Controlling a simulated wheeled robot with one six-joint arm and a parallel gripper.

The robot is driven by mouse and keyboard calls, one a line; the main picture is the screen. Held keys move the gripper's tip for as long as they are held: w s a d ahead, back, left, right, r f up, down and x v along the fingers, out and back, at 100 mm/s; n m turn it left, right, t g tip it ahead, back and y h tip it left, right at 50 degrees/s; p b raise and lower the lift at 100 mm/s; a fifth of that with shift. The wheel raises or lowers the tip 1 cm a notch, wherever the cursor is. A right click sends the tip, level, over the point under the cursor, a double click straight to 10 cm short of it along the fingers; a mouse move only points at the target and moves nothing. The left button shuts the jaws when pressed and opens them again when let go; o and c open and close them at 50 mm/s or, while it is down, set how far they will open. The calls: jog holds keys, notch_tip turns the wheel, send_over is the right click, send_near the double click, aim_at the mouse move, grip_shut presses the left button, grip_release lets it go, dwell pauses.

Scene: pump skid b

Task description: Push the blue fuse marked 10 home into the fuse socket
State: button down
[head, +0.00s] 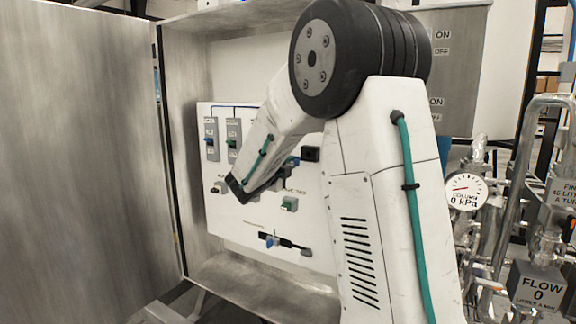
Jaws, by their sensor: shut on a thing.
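A small blue piece, which looks like the blue fuse (293,161), shows just past my wrist in the head view. My gripper (285,172) is shut on it, and the wrist link hides most of the jaws. The mark 10 cannot be read. A black block, which looks like the fuse socket (311,154), sits on the white panel just right of the fuse. The fuse appears at or very near the socket's left side. I cannot tell whether it touches or how deep it sits.
The white panel (230,220) is inside an open metal cabinet, with its door (80,150) at left. Two switches (210,140) (233,135), a green block (289,203) and a black rail with a blue piece (272,241) are close by. A gauge (464,191) and pipes stand right.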

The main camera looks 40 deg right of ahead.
aim_at(297, 160)
jog(key=shift+x, duration=2.8)
jog(key=shift+x, duration=2)
jog(key=c, duration=1.3)
grip_release()
jog(key=v, duration=0.8)
jog(key=shift+d, duration=0.1)
